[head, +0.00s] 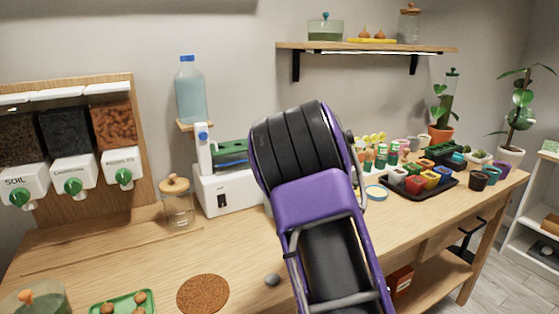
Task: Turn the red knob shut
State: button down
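I see no red knob in the head view. The knobs that show are green ones on the soil dispensers: left (19,198), middle (73,186) and right (124,177). A blue knob (202,132) is on the white machine (215,192), which has a water bottle (190,90) above it. My purple and black arm covers the middle of the bench and part of the wall, and hides what is behind it. My gripper is not in view.
On the wooden bench (130,250) are a corked glass jar (176,202), a round cork mat (203,293), a green tray (122,305) and a black tray (418,197) with coloured pots. A shelf (365,47) hangs above. The bench's left middle is fairly clear.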

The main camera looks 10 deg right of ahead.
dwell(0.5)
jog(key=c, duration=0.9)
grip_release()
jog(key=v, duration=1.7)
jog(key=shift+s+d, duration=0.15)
